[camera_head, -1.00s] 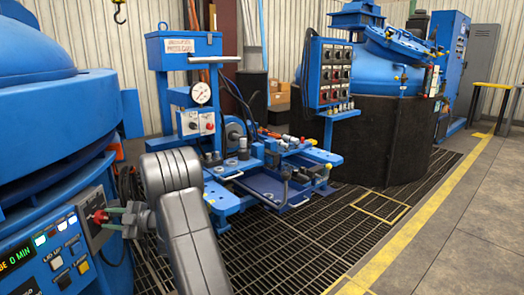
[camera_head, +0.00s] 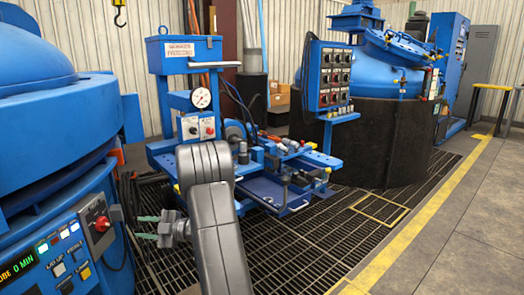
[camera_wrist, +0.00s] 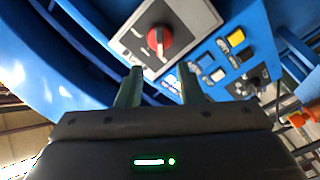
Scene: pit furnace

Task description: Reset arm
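My gripper (camera_head: 148,227) is at the lower left of the head view, just right of the blue furnace's control panel. Its two green fingers are apart with nothing between them. In the wrist view the open fingers (camera_wrist: 160,88) point toward the panel. The red knob (camera_wrist: 160,38) on its grey plate lies beyond the fingertips, apart from them. The same red knob (camera_head: 102,224) shows on the panel in the head view, left of the gripper with a gap between.
The blue furnace (camera_head: 60,130) fills the left side. A blue workbench (camera_head: 270,180) with gauge and tools stands behind my arm. A black-sided pit furnace (camera_head: 375,145) is farther right. Dark grating (camera_head: 300,240) and the yellow-lined floor at right are clear.

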